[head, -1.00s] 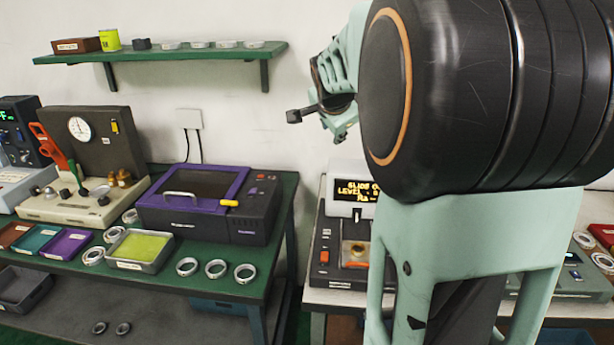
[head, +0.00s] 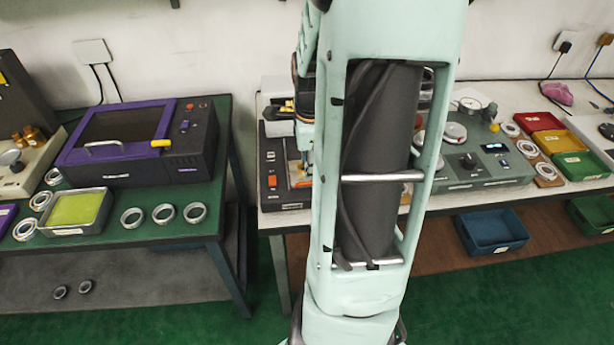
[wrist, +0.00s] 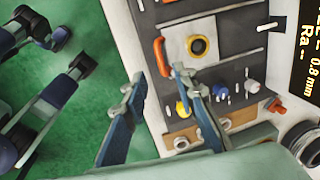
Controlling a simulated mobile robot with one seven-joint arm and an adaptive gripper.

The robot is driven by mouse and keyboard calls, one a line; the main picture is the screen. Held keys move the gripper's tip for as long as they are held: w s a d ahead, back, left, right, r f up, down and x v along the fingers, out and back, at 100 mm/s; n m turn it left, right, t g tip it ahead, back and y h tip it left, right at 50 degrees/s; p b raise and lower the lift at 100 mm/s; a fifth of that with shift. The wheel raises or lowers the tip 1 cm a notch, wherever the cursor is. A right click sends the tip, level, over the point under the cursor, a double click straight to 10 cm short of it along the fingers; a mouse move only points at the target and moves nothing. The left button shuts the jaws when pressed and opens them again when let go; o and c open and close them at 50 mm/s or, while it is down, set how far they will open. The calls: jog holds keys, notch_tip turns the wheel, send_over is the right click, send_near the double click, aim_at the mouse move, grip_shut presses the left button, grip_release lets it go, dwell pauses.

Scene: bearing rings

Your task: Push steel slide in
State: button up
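The steel slide (wrist: 177,44) is the pale plate on the grey instrument (wrist: 228,75) in the wrist view. It has an orange handle (wrist: 160,56) on its near edge and a dark-centred yellowish ring (wrist: 197,46) on top. My gripper (wrist: 158,82) is open and empty, its two blue fingers apart. The fingertips show close to the handle in the picture; I cannot tell whether they touch anything. In the head view my arm hides much of the instrument (head: 283,190) and the slide.
Knobs (wrist: 220,91) and a yellow button (wrist: 182,108) are close to the right finger in the wrist view. A purple-lidded machine (head: 140,145) stands on the left bench. A gauge unit (head: 480,160) stands right of my arm. Green floor separates the benches.

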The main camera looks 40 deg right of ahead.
jog(key=f, duration=0.4)
jog(key=w+f, duration=0.1)
jog(key=f, duration=0.1)
jog(key=shift+d+f, duration=0.15)
jog(key=shift+d, duration=0.15)
jog(key=shift+c, duration=0.3)
grip_shut()
jog(key=shift+w, duration=0.1)
